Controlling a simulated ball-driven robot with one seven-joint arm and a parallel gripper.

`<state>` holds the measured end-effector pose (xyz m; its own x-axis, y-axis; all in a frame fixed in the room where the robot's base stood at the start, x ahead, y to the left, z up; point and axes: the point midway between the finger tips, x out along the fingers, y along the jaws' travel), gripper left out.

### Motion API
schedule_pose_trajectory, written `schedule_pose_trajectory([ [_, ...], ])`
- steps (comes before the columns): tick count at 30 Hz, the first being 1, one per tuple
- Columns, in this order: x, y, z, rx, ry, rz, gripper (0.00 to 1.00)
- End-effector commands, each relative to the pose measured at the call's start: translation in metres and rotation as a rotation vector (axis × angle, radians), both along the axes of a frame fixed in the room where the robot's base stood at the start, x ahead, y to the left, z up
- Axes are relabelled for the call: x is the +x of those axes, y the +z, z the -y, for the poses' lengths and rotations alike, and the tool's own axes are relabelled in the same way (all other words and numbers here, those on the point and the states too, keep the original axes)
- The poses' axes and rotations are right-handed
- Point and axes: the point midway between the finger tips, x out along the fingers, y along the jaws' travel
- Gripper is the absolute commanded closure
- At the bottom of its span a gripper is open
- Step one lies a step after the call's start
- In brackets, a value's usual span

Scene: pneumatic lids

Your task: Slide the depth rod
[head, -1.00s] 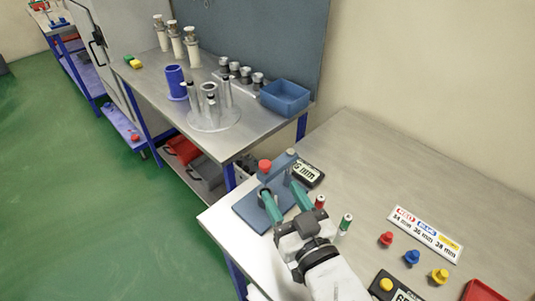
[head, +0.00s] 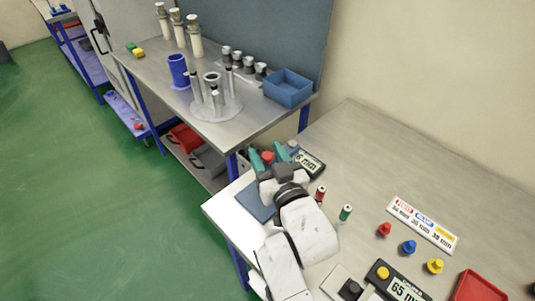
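The blue gauge stand (head: 254,201) is on the near left corner of the grey bench in the head view. A red knob (head: 268,157) shows at its top, and the rod below it is hidden by my gripper. I cannot tell which part is the depth rod. My gripper (head: 268,155) is over the stand, its two teal fingers on either side of the red knob. I cannot tell whether the fingers touch it. A black display (head: 310,164) stands just behind, its reading partly covered.
Red-topped (head: 320,194) and green-topped (head: 345,214) cylinders stand right of my arm. Red, blue and yellow knobs (head: 409,247), a label plate (head: 423,225), a second display reading 65 (head: 402,288) and a red tray (head: 480,288) lie farther right. The back of the bench is clear.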

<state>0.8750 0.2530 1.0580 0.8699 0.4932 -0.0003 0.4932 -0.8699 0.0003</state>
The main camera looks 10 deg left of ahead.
Motion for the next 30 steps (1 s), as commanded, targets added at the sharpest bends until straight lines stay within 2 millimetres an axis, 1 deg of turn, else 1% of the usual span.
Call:
schedule_pose_trajectory([
  [1, 0.0, 0.0, 0.0, 0.0, 0.0, 0.0, 0.54],
  [2, 0.0, 0.0, 0.0, 0.0, 0.0, 0.0, 0.57],
  [15, 0.0, 0.0, 0.0, 0.0, 0.0, 0.0, 0.99],
  [26, 0.0, 0.001, -0.001, 0.0, 0.001, 0.0, 1.0],
  [28, 0.0, 0.003, -0.006, 0.001, 0.003, 0.0, 1.0],
  [30, 0.0, 0.009, -0.016, 0.0, 0.007, 0.001, 1.0],
])
